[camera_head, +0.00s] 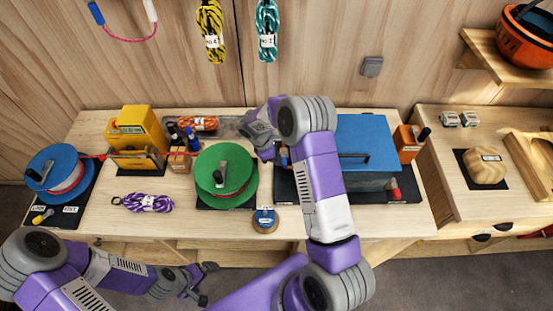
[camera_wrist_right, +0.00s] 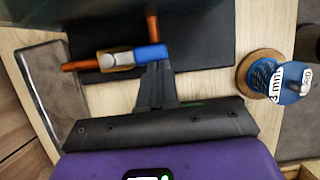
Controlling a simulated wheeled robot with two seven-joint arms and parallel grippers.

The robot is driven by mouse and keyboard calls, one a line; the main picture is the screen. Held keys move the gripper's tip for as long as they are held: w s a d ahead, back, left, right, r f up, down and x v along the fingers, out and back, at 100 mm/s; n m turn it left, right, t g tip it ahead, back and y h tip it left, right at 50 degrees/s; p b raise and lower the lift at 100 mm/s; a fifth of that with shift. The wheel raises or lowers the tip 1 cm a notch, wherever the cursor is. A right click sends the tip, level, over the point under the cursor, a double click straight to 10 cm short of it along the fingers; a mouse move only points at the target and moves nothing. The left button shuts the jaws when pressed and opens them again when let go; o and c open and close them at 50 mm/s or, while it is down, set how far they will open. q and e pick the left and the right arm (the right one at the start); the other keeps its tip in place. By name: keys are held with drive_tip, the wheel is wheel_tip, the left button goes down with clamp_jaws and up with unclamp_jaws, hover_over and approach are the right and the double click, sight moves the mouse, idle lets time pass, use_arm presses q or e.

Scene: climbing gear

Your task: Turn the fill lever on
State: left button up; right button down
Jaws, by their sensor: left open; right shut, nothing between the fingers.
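The fill lever is a short blue handle (camera_wrist_right: 151,53) on a brass valve (camera_wrist_right: 117,59) in a copper pipe (camera_wrist_right: 82,66), in the right wrist view. A bit of its blue also shows in the head view (camera_head: 284,157), beside the tank with the blue lid (camera_head: 367,137). My right gripper (camera_wrist_right: 154,68) is shut and empty, its fingertips right at the blue handle; I cannot tell whether they touch. My right arm hides much of the valve in the head view. My left gripper (camera_head: 203,286) is open and empty, low in front of the bench.
A green reel (camera_head: 212,173) stands left of the valve. A small blue cord spool (camera_head: 265,219) is at the bench front, also in the right wrist view (camera_wrist_right: 262,75). A purple rope (camera_head: 148,203) lies at the front left.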

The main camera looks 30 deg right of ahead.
drive_tip(key=shift+w+a+f, duration=0.1)
drive_tip(key=shift+w+a, duration=0.1)
drive_tip(key=shift+w, duration=0.45)
drive_tip(key=w+a+r+b, duration=0.1)
drive_tip(key=w+a+r, duration=0.3)
drive_tip(key=r, duration=0.5)
drive_tip(key=shift+a+r, duration=0.2)
drive_tip(key=shift+a, duration=1.05)
drive_tip(key=shift+s, duration=0.1)
